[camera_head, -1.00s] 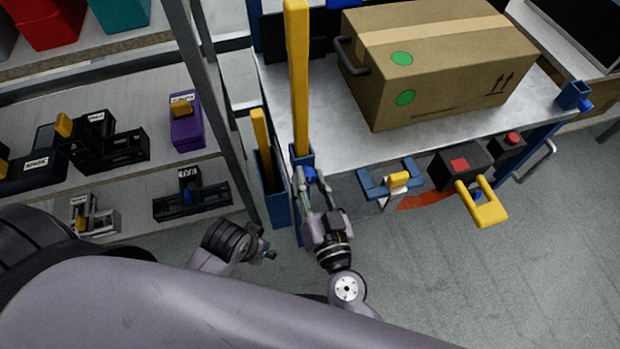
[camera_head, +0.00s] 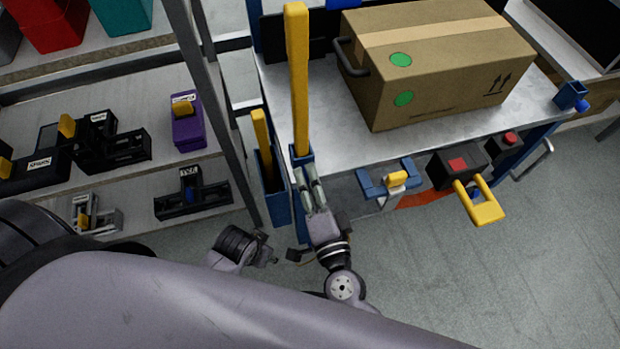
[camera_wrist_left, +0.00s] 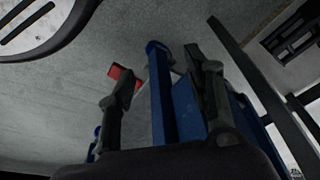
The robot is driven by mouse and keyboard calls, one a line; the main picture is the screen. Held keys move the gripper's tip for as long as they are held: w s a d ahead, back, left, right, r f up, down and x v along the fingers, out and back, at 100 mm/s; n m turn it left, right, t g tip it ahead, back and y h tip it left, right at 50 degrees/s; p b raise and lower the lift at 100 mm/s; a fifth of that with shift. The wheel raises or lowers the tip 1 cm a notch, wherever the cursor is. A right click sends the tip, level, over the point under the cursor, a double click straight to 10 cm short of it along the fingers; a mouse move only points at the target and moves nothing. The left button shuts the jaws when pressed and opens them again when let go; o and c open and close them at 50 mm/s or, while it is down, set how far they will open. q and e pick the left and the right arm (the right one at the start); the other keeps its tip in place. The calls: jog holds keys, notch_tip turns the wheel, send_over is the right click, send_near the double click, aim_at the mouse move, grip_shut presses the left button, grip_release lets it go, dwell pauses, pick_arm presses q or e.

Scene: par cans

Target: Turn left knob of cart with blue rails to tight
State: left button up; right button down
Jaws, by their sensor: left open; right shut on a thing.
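The cart (camera_head: 335,100) has a grey top, blue corner sockets and a yellow upright post (camera_head: 298,70) at its left front corner. My right gripper (camera_head: 306,180) points up at the blue socket (camera_head: 301,152) below that post. Its fingers are close together on the left knob, which they hide. The right knob (camera_head: 584,105) is a small blue knob at the far right corner. My left gripper (camera_head: 271,258) is low, left of the right one, and small in the head view. In the left wrist view its dark fingers (camera_wrist_left: 160,65) are spread, with a blue upright bar (camera_wrist_left: 162,100) showing between them.
A cardboard box (camera_head: 440,60) sits on the cart. A blue-and-yellow clamp (camera_head: 395,180) and a black box with a yellow handle (camera_head: 460,170) are at its front edge. A shelf (camera_head: 60,180) with black and purple items stands left. Open floor lies at lower right.

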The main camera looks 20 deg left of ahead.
pick_arm(q)
jog(key=w+b+v, duration=0.2)
jog(key=v, duration=0.7)
jog(key=shift+r+t+b, duration=0.3)
jog(key=shift+r+b, duration=0.05)
pick_arm(e)
jog(key=m, duration=2.1)
jog(key=shift+f+m, duration=0.15)
jog(key=shift+m, duration=0.25)
pick_arm(q)
jog(key=shift+r, duration=0.1)
pick_arm(e)
jog(key=c, duration=1.2)
grip_release()
jog(key=shift+c, duration=0.2)
